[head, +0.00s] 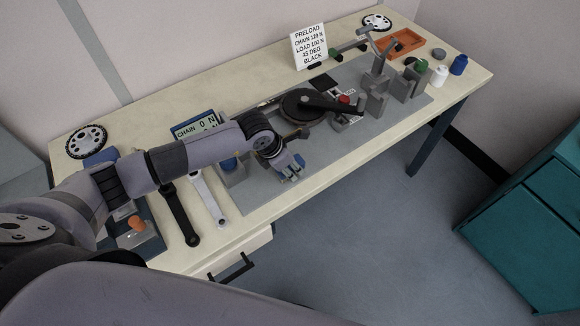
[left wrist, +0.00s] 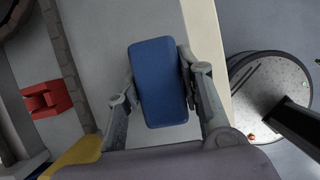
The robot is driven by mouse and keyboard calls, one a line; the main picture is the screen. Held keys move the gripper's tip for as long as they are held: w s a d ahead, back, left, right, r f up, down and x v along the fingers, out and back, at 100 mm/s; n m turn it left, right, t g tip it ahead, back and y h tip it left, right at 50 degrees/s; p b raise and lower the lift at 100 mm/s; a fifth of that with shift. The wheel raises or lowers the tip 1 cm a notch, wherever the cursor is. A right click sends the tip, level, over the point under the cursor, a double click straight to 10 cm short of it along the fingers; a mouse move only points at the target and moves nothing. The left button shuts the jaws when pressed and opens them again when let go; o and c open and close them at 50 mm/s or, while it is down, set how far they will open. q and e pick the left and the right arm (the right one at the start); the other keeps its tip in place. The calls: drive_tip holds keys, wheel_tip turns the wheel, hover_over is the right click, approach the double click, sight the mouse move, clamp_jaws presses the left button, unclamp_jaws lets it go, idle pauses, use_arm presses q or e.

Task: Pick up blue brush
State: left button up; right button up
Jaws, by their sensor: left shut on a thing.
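The blue brush (left wrist: 158,80) shows in the left wrist view as a blue rounded block, upright in the picture. It sits between the two fingers of my left gripper (left wrist: 160,92), which press on its sides. In the head view my left gripper (head: 292,172) points down over the front edge of the grey mat, in the middle of the table. The brush is mostly hidden there by the gripper, and I cannot tell whether it touches the mat. My right gripper is not in view.
A bike crank with a black disc (head: 303,104) lies behind the gripper. Grey fixture blocks (head: 376,95) stand to its right. Two crank arms, black (head: 176,214) and silver (head: 208,197), lie left. An orange tray (head: 402,43) is far right. The mat's front right is clear.

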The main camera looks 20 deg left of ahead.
use_arm(q)
drive_tip(key=shift+r, duration=0.1)
wheel_tip(320, 180, up, 20)
drive_tip(key=b, duration=0.4)
drive_tip(key=o, duration=0.7)
drive_tip(key=c, duration=0.5)
drive_tip(key=shift+c, duration=0.2)
